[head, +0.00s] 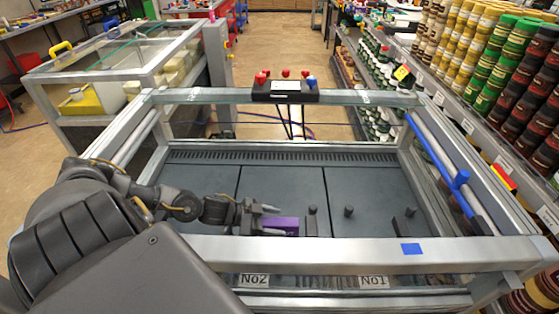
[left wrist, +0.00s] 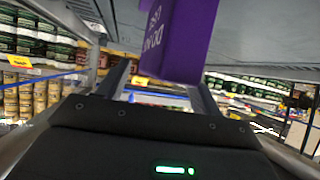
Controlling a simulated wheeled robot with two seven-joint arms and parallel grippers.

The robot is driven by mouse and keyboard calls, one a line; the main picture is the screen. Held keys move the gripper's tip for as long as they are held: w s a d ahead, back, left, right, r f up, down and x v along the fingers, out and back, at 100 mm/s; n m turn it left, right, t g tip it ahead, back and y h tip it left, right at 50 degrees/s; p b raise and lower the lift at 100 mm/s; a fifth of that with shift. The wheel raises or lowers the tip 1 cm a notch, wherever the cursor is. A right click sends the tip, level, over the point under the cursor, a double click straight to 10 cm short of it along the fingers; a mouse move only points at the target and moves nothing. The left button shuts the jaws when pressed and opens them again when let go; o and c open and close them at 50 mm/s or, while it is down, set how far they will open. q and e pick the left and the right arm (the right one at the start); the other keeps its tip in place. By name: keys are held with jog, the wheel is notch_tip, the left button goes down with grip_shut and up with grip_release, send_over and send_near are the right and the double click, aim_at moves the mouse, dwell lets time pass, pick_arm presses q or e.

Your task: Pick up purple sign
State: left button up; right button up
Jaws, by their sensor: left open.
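The purple sign (head: 284,223) sits low inside the metal-framed machine, on or close to its dark grey panel, beside a dark post. My left gripper (head: 273,221) reaches in from the left with its fingers open. Its fingertips are at the sign's left part, which seems to lie between them. In the left wrist view the purple sign (left wrist: 182,42) shows white lettering and stands large just beyond the open fingers. I cannot tell whether the fingers touch it. My right gripper is not in view.
Dark posts (head: 349,211) stand on the panel to the right. The machine's front rail (head: 350,251) runs close by, with a blue patch (head: 411,249). A control box (head: 285,91) with red and blue buttons is on the back rail. Shelves of jars (head: 490,70) stand at right.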

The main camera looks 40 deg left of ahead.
pick_arm(q)
jog(key=shift+w+d+f, duration=0.1)
jog(key=shift+w+d, duration=0.1)
jog(key=shift+c, duration=0.5)
grip_shut()
notch_tip(320, 180, up, 28)
dwell(0.4)
